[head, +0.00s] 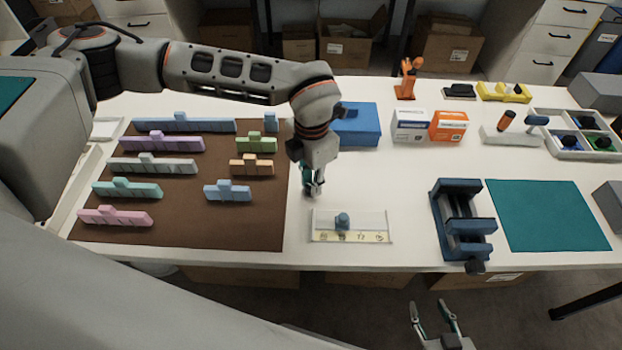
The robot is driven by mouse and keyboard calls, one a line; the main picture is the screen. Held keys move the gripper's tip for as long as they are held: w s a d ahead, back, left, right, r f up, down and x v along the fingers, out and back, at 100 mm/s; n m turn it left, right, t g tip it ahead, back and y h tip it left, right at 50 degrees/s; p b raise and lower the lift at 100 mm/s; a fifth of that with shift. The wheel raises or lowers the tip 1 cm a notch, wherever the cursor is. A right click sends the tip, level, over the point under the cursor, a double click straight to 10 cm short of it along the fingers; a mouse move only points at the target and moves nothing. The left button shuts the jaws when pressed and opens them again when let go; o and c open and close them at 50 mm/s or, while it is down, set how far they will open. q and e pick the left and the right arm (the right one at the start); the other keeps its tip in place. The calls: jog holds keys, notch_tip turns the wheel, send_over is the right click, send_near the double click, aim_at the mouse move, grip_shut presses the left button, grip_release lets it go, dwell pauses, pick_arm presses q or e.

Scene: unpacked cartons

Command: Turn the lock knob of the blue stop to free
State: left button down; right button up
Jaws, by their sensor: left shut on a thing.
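The blue stop (342,221) sits on a pale rail plate with a marked front strip (377,237) near the table's front edge. Its lock knob is too small to tell apart, so I cannot read its setting. My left gripper (313,191) points down just behind the plate's left end, apart from the blue stop. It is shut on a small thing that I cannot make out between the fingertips. My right gripper (432,304) is open and empty, in front of the table.
A brown mat (220,223) with several coloured stepped blocks lies left. A blue vise (461,220) and teal mat (547,214) stand right. A blue box (362,128) and two cartons (410,126) are behind. The table between plate and vise is clear.

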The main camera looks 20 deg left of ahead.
pick_arm(q)
jog(key=n, duration=0.2)
jog(key=shift+n+p, duration=0.3)
jog(key=shift+n, duration=0.1)
jog(key=n, duration=0.3)
jog(key=shift+n+p, duration=0.3)
jog(key=shift+n, duration=0.5)
pick_arm(e)
jog(key=shift+w+r, duration=0.15)
jog(key=shift+r, duration=0.45)
jog(key=shift+w+r, duration=0.15)
jog(key=shift+r, duration=0.4)
jog(key=shift+s+f, duration=0.1)
jog(key=shift+f, duration=0.05)
pick_arm(q)
jog(key=c, duration=1.9)
grip_release()
